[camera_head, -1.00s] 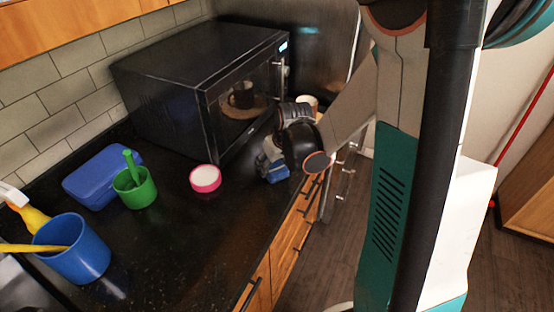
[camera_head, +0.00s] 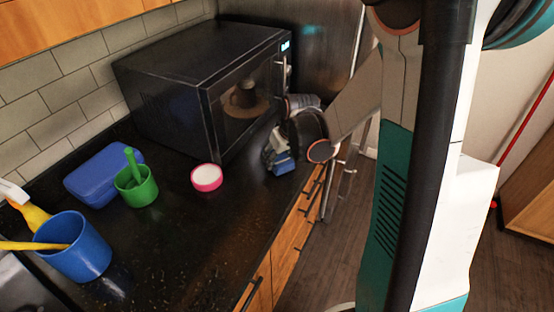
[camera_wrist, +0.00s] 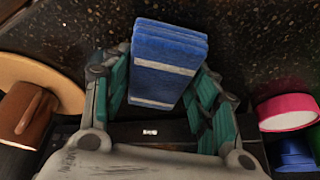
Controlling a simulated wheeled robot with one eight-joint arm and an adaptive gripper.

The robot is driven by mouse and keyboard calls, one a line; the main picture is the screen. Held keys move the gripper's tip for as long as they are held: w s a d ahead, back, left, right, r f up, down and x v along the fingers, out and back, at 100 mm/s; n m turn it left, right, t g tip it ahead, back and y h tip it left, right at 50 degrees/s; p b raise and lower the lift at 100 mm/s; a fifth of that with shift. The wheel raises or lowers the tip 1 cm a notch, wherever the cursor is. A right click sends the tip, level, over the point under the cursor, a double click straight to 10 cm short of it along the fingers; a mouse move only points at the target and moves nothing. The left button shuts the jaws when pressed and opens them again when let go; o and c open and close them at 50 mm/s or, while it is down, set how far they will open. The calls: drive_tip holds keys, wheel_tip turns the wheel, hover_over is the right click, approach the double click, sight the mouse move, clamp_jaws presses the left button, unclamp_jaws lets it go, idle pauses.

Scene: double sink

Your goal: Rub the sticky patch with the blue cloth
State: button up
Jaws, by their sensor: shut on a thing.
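The blue cloth (camera_head: 284,165) is a folded block with pale stripes, also large in the wrist view (camera_wrist: 168,60). My gripper (camera_head: 281,150) is shut on it, with its green-padded fingers (camera_wrist: 165,88) on either side in the wrist view. The cloth is at or just above the black counter (camera_head: 185,235), near its front edge and in front of the microwave; I cannot tell whether it touches the surface. I cannot make out a distinct sticky patch; the arm and cloth hide part of the counter.
The black microwave (camera_head: 165,85) stands behind the gripper. A pink-rimmed round container (camera_head: 207,178), green cup (camera_head: 137,190), blue box (camera_head: 103,174) and blue cup (camera_head: 78,250) stand to the left. Drawer handles line the counter's front. The counter's front middle is clear.

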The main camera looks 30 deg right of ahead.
drive_tip(key=shift+w+d+r, duration=0.1)
drive_tip(key=shift+w+d, duration=0.55)
drive_tip(key=shift+d, duration=0.35)
drive_tip(key=shift+w+d+r, duration=0.1)
drive_tip(key=shift+w+d, duration=0.55)
drive_tip(key=shift+d, duration=0.3)
drive_tip(key=shift+w+d+r, duration=0.1)
drive_tip(key=shift+w+d, duration=0.55)
drive_tip(key=shift+d, duration=0.35)
drive_tip(key=shift+s+a, duration=0.1)
drive_tip(key=shift+a, duration=0.05)
drive_tip(key=shift+s+a+r, duration=0.15)
drive_tip(key=shift+s+a, duration=0.85)
drive_tip(key=shift+a, duration=0.45)
drive_tip(key=shift+s+a+r, duration=0.15)
drive_tip(key=shift+s+a, duration=0.8)
drive_tip(key=shift+a, duration=0.5)
drive_tip(key=shift+s+a+r, duration=0.15)
drive_tip(key=shift+s+a, duration=0.85)
drive_tip(key=shift+a, duration=0.45)
drive_tip(key=shift+w+d+r+b, duration=0.15)
drive_tip(key=shift+w+d, duration=0.85)
drive_tip(key=shift+d, duration=0.5)
drive_tip(key=shift+w+d+b, duration=0.15)
drive_tip(key=shift+w+d, duration=0.9)
drive_tip(key=shift+d, duration=0.45)
drive_tip(key=shift+w+d+r+b, duration=0.15)
drive_tip(key=shift+w+d, duration=0.85)
drive_tip(key=shift+d, duration=0.5)
